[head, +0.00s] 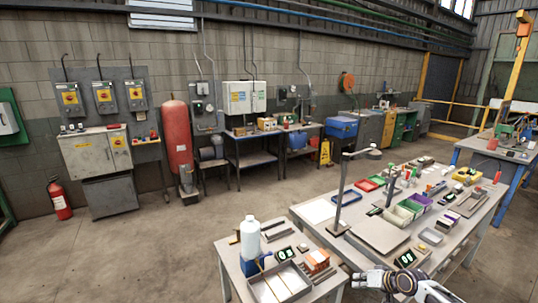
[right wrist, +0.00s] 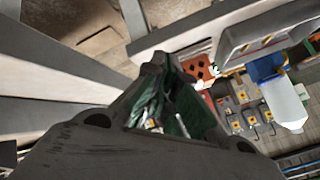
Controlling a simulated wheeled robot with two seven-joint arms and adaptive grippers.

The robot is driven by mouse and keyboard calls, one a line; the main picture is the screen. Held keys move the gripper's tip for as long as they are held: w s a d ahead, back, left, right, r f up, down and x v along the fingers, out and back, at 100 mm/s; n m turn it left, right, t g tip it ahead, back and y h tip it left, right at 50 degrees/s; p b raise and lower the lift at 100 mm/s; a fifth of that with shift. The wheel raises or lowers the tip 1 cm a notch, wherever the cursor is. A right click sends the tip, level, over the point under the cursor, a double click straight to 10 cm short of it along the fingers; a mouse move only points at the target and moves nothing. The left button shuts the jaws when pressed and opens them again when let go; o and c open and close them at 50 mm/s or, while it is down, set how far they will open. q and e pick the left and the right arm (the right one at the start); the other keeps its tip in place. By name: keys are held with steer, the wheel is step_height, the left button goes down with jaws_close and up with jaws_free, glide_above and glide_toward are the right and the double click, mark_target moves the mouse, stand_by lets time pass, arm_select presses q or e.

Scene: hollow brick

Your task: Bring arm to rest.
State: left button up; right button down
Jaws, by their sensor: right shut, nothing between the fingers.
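My right arm comes in at the bottom right of the head view. Its white and dark gripper (head: 362,281) points left, just off the right side of the small front table (head: 232,262). In the right wrist view the gripper (right wrist: 160,62) fills the middle, with its dark fingers closed and nothing held. An orange hollow brick (head: 317,259) is on the small table, left of and apart from the gripper. An orange brick with dark holes (right wrist: 200,70) also shows beyond the fingers in the right wrist view. My left gripper is not in view.
A white bottle (head: 250,238) and a grey tray (head: 279,284) stand on the small table. The large workbench (head: 382,234), close behind the right gripper, carries a lamp (head: 340,200) and several coloured bins. Bare floor lies to the left.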

steer(key=s+d+f+h, duration=0.15)
steer(key=s+f, duration=0.25)
steer(key=f, duration=0.6)
steer(key=s+d+f+h, duration=0.15)
steer(key=s+f, duration=0.25)
steer(key=f, duration=0.6)
steer(key=s+f+g+h, duration=0.1)
steer(key=s+f+g, duration=0.1)
steer(key=s+f, duration=1.15)
steer(key=s+a+f+n+g, duration=0.1)
steer(key=s+a+f, duration=0.2)
steer(key=s, duration=0.9)
steer(key=s+a+f+n+g, duration=0.1)
steer(key=s+a+f+g, duration=0.1)
steer(key=s+f, duration=0.5)
steer(key=s+a+f+n+g+h, duration=0.1)
steer(key=s+a+f, duration=0.4)
steer(key=s, duration=1.3)
steer(key=shift+f+n+g, duration=0.3)
steer(key=shift+f+n, duration=0.05)
steer(key=shift+n, duration=0.25)
